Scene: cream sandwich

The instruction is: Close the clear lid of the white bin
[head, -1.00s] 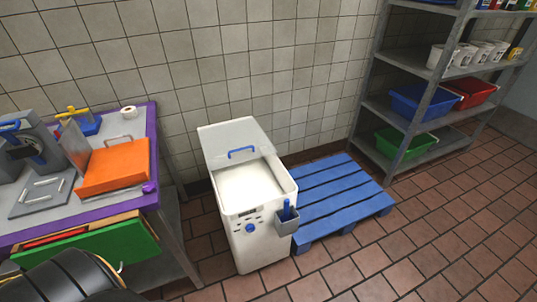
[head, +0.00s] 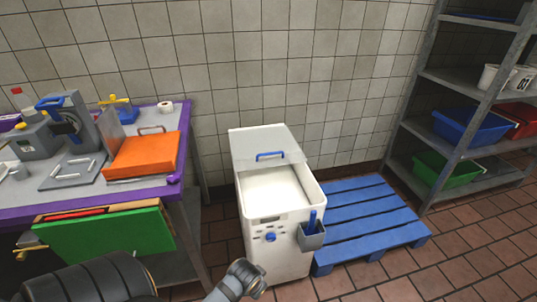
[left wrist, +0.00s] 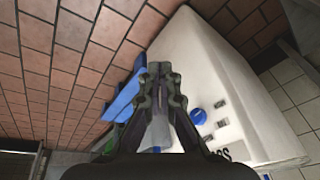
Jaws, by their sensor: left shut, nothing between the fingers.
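The white bin (head: 277,250) stands on the tiled floor beside the purple-edged table. Its clear lid (head: 262,143) is open, tilted up at the back toward the wall, with a blue handle (head: 270,155) on it. The bin's open top shows pale contents. In the left wrist view, the bin's front (left wrist: 205,65) fills the right side, with its blue knob (left wrist: 197,116). My left gripper (left wrist: 160,72) is shut and empty in front of the bin. The lid is not seen in that view. My right gripper is not in view.
A grey holder with a blue tool (head: 312,236) hangs on the bin's front right corner. A blue pallet (head: 365,219) lies right of the bin. A metal shelf (head: 470,84) stands at the right.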

